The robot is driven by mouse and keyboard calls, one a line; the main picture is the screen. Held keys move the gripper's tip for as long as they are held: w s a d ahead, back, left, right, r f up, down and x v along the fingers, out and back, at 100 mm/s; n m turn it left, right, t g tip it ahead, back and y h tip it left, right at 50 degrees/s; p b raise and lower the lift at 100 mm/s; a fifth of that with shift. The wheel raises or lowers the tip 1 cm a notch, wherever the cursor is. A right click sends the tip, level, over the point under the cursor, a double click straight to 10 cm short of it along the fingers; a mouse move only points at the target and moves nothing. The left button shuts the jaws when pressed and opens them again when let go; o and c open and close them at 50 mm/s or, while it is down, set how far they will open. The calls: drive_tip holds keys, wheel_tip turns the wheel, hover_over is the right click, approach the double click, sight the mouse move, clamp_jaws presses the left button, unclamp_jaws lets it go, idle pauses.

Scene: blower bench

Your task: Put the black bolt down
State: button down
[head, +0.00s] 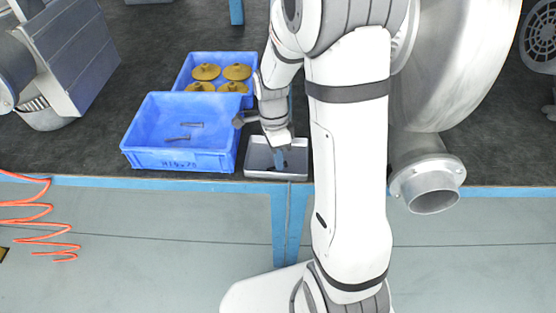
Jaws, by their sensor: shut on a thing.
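My gripper (281,153) points down at the small grey tray (260,174) at the bench's front edge. Its fingertips are at or just over the inside of the tray. It is shut on a small dark thing, most likely the black bolt, which is too small and too covered to make out clearly. I cannot tell whether the bolt touches the tray floor.
A second blue crate (217,55) behind holds several brass-coloured round parts (237,72). A large metal blower housing (455,70) with a flanged outlet (433,188) stands at the right. A grey motor-like unit (70,50) sits at the left. An orange coiled hose (40,225) hangs at the lower left.

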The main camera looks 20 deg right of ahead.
drive_tip(key=shift+f, duration=0.45)
drive_tip(key=shift+f, duration=0.25)
drive_tip(key=c, duration=1.8)
unclamp_jaws()
drive_tip(key=shift+r, duration=0.1)
drive_tip(key=p+v, duration=0.1)
drive_tip(key=v, duration=1.1)
drive_tip(key=s+r+n+t, duration=0.1)
drive_tip(key=s+r+n, duration=0.1)
drive_tip(key=s+n, duration=0.3)
drive_tip(key=s+r+n+t, duration=0.1)
drive_tip(key=s+n+t, duration=0.1)
drive_tip(key=s+n, duration=0.3)
drive_tip(key=s+r+n+t, duration=0.2)
drive_tip(key=s+n, duration=0.3)
drive_tip(key=n, duration=0.3)
drive_tip(key=shift+s+d+r, duration=0.15)
drive_tip(key=shift+r, duration=0.15)
